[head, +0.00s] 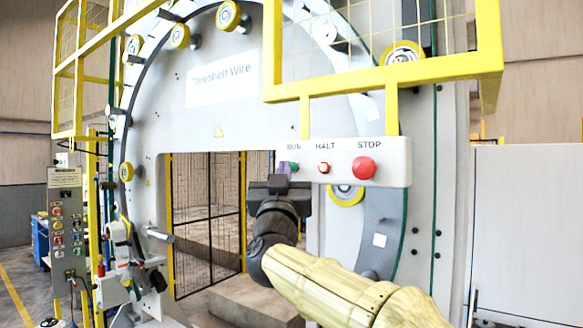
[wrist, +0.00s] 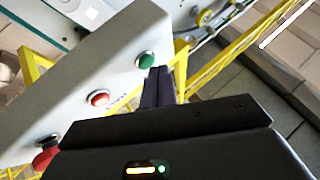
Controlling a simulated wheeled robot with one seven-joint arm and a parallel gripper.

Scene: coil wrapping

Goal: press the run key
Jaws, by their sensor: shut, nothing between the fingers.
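The green run key (head: 294,167) sits under the RUN label at the left end of a pale control box (head: 344,150). In the wrist view the green key (wrist: 146,61) shows in its metal ring. My gripper (head: 283,168) is shut and empty, its dark fingers side by side. In the wrist view the fingertips (wrist: 159,72) are just to the right of the green key and very close to it. I cannot tell whether they touch it. In the head view they partly cover the key's left side.
The red halt key (head: 324,168) and large red stop button (head: 364,168) sit right of the run key on the same box. Yellow guard frames (head: 390,83) are above. A grey control panel (head: 66,225) stands at far left. The ring machine (head: 220,112) rises behind.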

